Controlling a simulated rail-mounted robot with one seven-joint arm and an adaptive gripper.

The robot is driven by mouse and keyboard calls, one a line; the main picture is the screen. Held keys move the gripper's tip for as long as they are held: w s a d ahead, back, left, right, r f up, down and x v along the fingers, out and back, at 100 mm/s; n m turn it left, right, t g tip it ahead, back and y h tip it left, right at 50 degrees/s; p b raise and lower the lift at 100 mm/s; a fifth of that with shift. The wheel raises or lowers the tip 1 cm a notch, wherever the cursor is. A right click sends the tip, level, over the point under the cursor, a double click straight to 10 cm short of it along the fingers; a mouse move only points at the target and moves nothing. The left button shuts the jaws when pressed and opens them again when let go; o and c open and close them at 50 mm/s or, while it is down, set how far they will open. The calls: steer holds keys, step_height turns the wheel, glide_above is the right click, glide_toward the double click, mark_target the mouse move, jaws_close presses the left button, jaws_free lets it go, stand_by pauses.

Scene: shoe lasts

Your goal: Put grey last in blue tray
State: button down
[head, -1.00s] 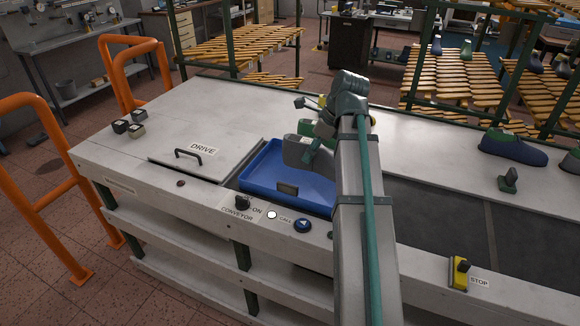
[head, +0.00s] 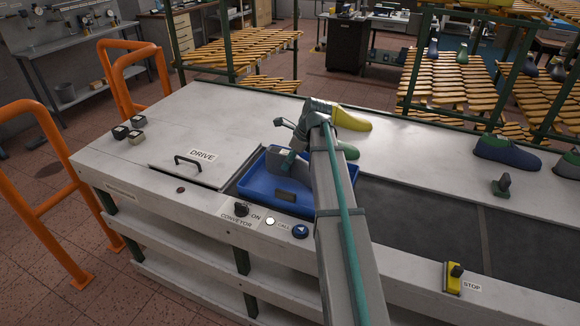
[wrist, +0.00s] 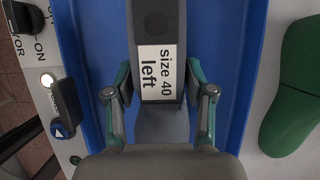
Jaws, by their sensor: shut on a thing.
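The grey last (head: 275,163) is in my gripper (head: 290,160), over the inside of the blue tray (head: 262,188). In the wrist view, the last (wrist: 158,25) lies between the two fingers of my gripper (wrist: 158,82), and its white label reads "size 40 left". Blue tray surface (wrist: 222,40) shows on both sides of it. I cannot tell whether the last touches the tray floor. My arm hides the right part of the tray in the head view.
A blue last (head: 505,153) stands far right. The conveyor switch (head: 241,208) and call button (head: 300,231) sit in front. The DRIVE cover (head: 190,163) is left.

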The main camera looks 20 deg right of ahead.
mark_target(303, 162)
steer(key=shift+w+f, duration=0.15)
steer(key=shift+f, duration=1.5)
steer(key=shift+f, duration=0.1)
steer(key=shift+c, duration=2)
jaws_free()
steer(key=b+v, duration=0.1)
steer(key=v, duration=1.1)
steer(key=shift+b, duration=0.3)
